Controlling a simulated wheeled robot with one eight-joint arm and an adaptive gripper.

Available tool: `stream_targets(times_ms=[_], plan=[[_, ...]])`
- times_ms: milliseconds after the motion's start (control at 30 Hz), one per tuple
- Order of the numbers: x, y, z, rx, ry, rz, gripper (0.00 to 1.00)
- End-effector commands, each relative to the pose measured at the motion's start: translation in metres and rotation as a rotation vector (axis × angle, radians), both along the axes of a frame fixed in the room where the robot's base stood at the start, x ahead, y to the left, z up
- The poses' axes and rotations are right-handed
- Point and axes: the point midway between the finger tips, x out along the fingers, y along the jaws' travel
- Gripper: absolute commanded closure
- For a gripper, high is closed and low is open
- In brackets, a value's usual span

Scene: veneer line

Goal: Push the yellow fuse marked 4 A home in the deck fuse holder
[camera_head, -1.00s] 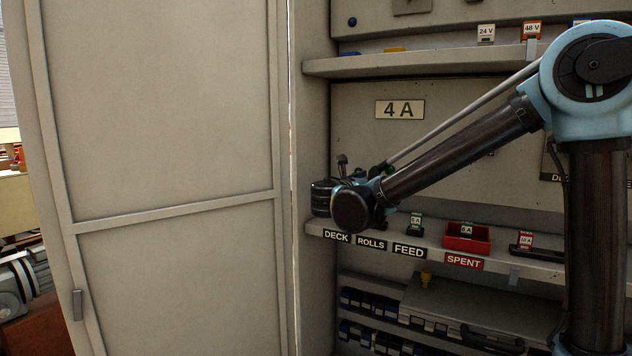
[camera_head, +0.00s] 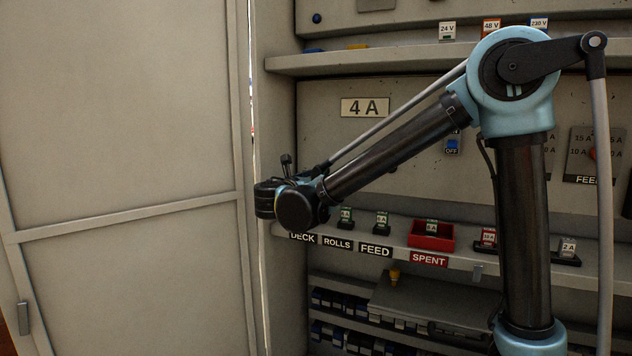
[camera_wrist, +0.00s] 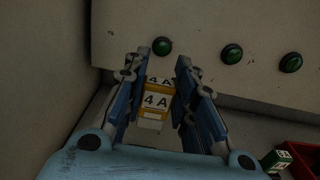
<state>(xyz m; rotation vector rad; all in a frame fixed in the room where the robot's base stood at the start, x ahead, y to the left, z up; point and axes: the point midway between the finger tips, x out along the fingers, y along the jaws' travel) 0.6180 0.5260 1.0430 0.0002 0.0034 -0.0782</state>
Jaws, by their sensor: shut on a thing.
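The yellow fuse (camera_wrist: 155,101), marked 4 A in black on white, is between the fingers of my gripper (camera_wrist: 161,72) in the wrist view. The fingers are shut on it. In the head view my gripper (camera_head: 266,198) is at the left end of the cabinet shelf, just above the DECK label (camera_head: 302,238), which it partly covers. The fuse is hidden there behind my gripper and wrist. The deck fuse holder is hidden in both views, so I cannot tell how deep the fuse sits or whether it touches the holder.
The ROLLS (camera_head: 338,243) and FEED (camera_head: 375,250) places with green fuses are to the right. A red SPENT bin (camera_head: 432,238) stands beyond them. The cabinet's side wall (camera_wrist: 45,70) is close on the left. Several green buttons (camera_wrist: 232,54) are on the panel ahead.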

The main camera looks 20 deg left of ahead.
Motion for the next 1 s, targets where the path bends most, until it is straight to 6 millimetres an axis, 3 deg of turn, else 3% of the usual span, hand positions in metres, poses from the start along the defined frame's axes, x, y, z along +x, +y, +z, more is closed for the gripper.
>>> stream_targets(times_ms=[600, 1000], plan=[[0.001, -0.001, -0.046, 0.0, 0.0, -0.002, 0.95], [0.002, -0.002, -0.056, 0.0, 0.0, -0.004, 0.95]])
